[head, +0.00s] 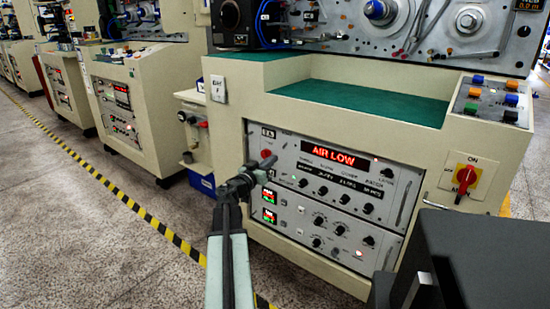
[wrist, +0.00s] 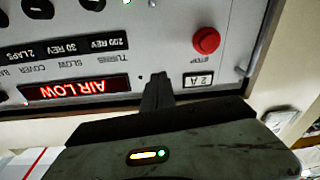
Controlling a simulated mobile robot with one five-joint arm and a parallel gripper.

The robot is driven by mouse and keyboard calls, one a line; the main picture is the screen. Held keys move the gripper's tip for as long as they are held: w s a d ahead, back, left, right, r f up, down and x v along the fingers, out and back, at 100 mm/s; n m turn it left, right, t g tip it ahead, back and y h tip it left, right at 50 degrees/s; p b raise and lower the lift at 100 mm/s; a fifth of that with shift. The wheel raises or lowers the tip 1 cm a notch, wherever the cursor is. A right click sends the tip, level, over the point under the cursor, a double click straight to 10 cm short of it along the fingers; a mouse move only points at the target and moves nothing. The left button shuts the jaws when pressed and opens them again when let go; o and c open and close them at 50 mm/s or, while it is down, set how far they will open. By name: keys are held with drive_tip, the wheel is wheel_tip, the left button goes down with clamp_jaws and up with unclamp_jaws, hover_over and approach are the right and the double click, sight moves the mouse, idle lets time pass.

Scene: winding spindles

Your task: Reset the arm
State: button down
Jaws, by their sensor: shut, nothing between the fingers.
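My arm reaches up from the bottom of the head view to the front of a cream spindle machine. My gripper (head: 266,165) is close to the upper control panel (head: 300,152), beside the red stop button (head: 266,154). In the wrist view the panel appears upside down. There the dark fingers of my gripper (wrist: 157,88) are together with nothing between them, and the red button (wrist: 206,40) is to their right. Whether the fingertips touch the panel I cannot tell. The red display (head: 333,155) reads "AIR LOW"; it also shows in the wrist view (wrist: 78,89).
A red rotary switch (head: 466,177) and coloured push buttons (head: 490,98) are on the machine's right. A dark box (head: 485,265) fills the lower right. Other machines (head: 135,95) stand at left, behind yellow-black floor tape (head: 125,195). The floor at left is clear.

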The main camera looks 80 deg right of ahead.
drive_tip(key=shift+w+a+f+b, duration=0.2)
drive_tip(key=shift+a+f+b, duration=0.05)
drive_tip(key=shift+a+f, duration=0.3)
drive_tip(key=shift+w+a+f+b, duration=0.2)
drive_tip(key=shift+a+f, duration=0.25)
drive_tip(key=shift+a, duration=0.2)
